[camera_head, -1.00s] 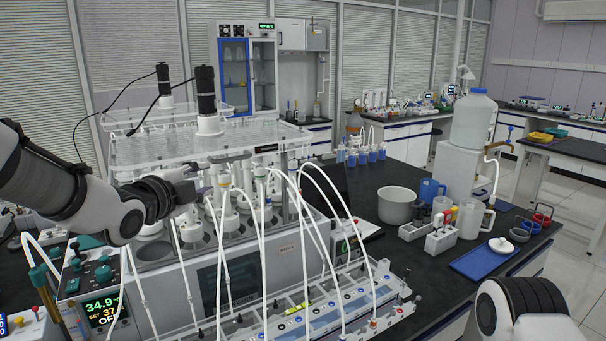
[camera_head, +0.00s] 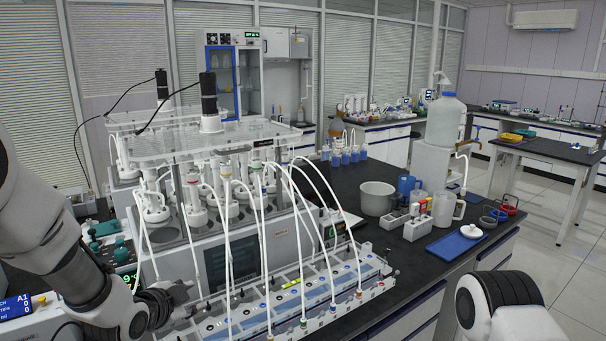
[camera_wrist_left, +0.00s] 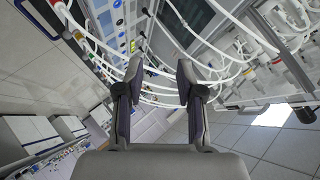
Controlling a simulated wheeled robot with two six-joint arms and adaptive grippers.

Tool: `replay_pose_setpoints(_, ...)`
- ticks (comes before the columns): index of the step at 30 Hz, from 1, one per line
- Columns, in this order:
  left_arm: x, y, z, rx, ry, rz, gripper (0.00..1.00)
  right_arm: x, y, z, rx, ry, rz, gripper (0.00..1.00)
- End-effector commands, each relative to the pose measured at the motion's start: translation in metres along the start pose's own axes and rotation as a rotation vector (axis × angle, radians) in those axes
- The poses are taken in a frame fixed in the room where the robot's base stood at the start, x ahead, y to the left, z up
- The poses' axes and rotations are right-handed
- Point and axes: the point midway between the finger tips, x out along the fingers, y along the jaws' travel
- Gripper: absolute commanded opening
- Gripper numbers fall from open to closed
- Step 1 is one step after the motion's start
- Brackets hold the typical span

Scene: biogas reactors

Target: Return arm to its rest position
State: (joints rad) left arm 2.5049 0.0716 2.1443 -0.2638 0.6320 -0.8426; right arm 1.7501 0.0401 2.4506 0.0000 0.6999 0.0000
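My left arm comes in from the left in the head view, with its gripper (camera_head: 180,293) low in front of the reactor unit (camera_head: 231,262). In the left wrist view the left gripper (camera_wrist_left: 158,72) has its two fingers apart, with nothing between them. White tubes pass behind the fingers there. My right arm shows only as a white and black link at the lower right of the head view; its gripper is out of the frame.
White tubes (camera_head: 325,215) arch from the reactor bottles down to the long rack (camera_head: 290,300), close to my left gripper. A grey pot (camera_head: 376,198), a bottle rack (camera_head: 408,222) and a blue tray (camera_head: 455,243) stand on the dark bench at right.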

Motion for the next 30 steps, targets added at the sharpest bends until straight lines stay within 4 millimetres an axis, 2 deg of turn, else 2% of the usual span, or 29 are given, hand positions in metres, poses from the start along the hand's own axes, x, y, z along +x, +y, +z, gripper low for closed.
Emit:
replay_pose_setpoints(1,0.008,0.032,0.023,-0.071,-0.047,0.055,0.37,0.0,0.0,0.0,0.0,0.0,0.0,0.4)
replay_pose_setpoints(2,0.011,0.052,0.037,-0.124,-0.08,0.087,0.37,0.0,0.0,0.0,0.0,0.0,0.0,0.4)
replay_pose_setpoints(3,0.013,0.08,0.058,-0.201,-0.131,0.13,0.37,0.0,0.0,0.0,0.0,0.0,0.0,0.4)
replay_pose_setpoints(7,0.003,0.179,0.126,-0.46,-0.333,0.254,0.37,0.0,0.0,0.0,0.0,0.001,0.0,0.4)
replay_pose_setpoints(9,-0.013,0.229,0.159,-0.589,-0.454,0.301,0.37,0.0,0.0,0.0,0.0,0.001,0.0,0.4)
replay_pose_setpoints(12,-0.044,0.291,0.199,-0.751,-0.629,0.343,0.37,0.0,0.0,0.0,0.0,0.001,0.0,0.4)
replay_pose_setpoints(15,-0.081,0.341,0.23,-0.883,-0.798,0.359,0.37,0.0,0.0,0.0,0.0,0.001,0.0,0.4)
replay_pose_setpoints(19,-0.131,0.392,0.259,-1.014,-1.002,0.353,0.37,0.0,0.0,0.0,0.0,0.0,0.0,0.4)
replay_pose_setpoints(21,-0.107,0.411,0.277,-1.018,-0.989,0.345,0.37,0.035,0.0,-0.001,0.0,0.003,0.0,0.4)
replay_pose_setpoints(22,-0.104,0.414,0.279,-1.017,-0.988,0.345,0.37,0.042,0.0,0.0,0.0,0.001,0.0,0.4)
replay_pose_setpoints(25,-0.1,0.419,0.283,-1.016,-0.987,0.346,0.37,0.05,0.0,0.0,0.0,-0.001,0.0,0.4)
replay_pose_setpoints(30,-0.101,0.416,0.281,-1.014,-0.985,0.346,0.37,0.045,0.0,-0.001,0.0,0.001,0.0,0.4)
